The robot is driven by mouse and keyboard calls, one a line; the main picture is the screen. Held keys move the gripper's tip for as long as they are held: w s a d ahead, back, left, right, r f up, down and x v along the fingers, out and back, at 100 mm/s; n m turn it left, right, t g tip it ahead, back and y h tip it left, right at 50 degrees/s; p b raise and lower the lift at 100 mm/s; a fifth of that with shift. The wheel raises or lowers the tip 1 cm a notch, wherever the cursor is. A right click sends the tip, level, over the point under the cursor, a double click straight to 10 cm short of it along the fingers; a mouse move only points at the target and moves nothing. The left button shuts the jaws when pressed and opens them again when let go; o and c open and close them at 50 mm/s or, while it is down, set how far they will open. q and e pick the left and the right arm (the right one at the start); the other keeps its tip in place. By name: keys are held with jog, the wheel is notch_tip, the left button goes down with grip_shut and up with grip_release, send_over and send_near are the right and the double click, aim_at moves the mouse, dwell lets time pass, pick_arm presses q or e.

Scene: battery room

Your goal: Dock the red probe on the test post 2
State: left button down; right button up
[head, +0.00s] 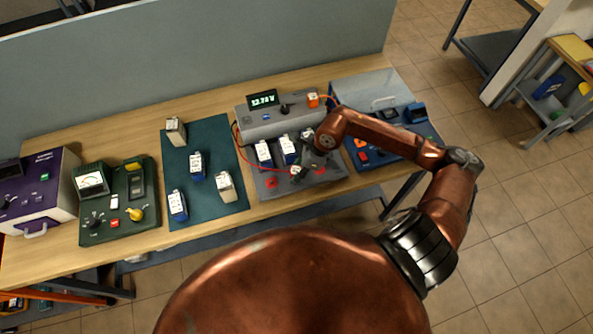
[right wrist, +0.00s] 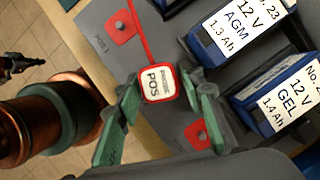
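The red probe (right wrist: 157,83) has a red-rimmed white cap marked POS and a red cable running off its top in the right wrist view. My right gripper (right wrist: 160,90) has its green-padded fingers on both sides of it and appears shut on it. In the head view this gripper (head: 299,171) is over the front of the grey tester (head: 262,126). Two red squares with small grey posts show beside the probe, one at upper left (right wrist: 122,27) and one at lower right (right wrist: 198,135). A dark shape (right wrist: 15,65) at the left edge may be my left gripper.
Two blue batteries (head: 264,153) stand on the tester beside my right gripper. A teal mat (head: 206,130) with several batteries lies to the left. A green meter panel (head: 118,220) and a purple box (head: 42,185) stand further left. A blue unit (head: 375,100) stands right.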

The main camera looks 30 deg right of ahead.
jog(key=p+v, duration=0.5)
jog(key=v, duration=0.6)
dwell(0.6)
dwell(0.5)
